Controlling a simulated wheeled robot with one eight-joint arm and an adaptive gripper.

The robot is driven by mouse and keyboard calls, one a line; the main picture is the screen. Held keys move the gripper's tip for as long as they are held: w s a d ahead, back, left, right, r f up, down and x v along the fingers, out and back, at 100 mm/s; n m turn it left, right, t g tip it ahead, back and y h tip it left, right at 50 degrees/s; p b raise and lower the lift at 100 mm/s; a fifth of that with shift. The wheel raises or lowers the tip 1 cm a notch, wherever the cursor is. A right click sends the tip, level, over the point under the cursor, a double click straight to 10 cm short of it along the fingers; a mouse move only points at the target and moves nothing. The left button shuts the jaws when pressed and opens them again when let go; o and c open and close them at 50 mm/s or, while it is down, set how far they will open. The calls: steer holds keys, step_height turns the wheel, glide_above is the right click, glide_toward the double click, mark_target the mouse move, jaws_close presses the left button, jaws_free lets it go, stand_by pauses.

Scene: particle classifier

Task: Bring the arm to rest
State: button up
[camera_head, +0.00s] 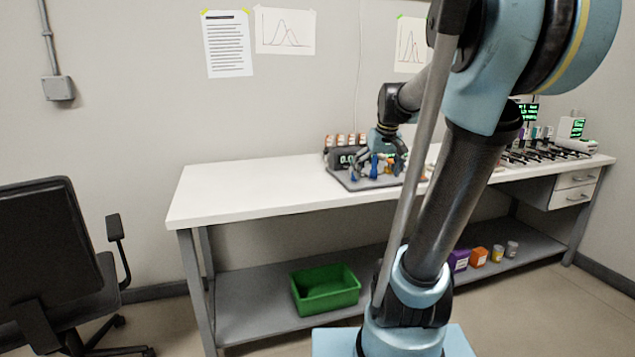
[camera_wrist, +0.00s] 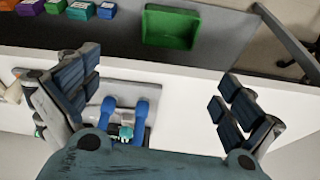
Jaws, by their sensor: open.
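My gripper (camera_head: 384,163) is over the white table (camera_head: 240,190), at the grey tray (camera_head: 346,178) with the scale. In the wrist view my gripper (camera_wrist: 160,105) has its two dark finger pads wide apart. Two blue upright pieces (camera_wrist: 140,112) and a small teal piece (camera_wrist: 126,132) show between and below the fingers, on the light tray surface. No object is pinched by the pads. My arm comes down from the upper right in the head view and hides part of the table.
A green bin (camera_head: 325,288) stands on the lower shelf (camera_head: 250,305), with a purple box (camera_head: 459,261) and an orange box (camera_head: 478,257) to its right. A black chair (camera_head: 50,250) is at left. The table's left part is clear.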

steer(key=s+f+m, duration=0.1)
steer(key=s+f, duration=0.7)
steer(key=s, duration=0.3)
steer(key=s+f+m+g+h, duration=0.1)
steer(key=s+f, duration=0.8)
steer(key=s, duration=0.3)
steer(key=shift+s, duration=0.2)
steer(key=shift+a, duration=0.1)
steer(key=shift+w+f, duration=0.15)
steer(key=shift+w, duration=0.35)
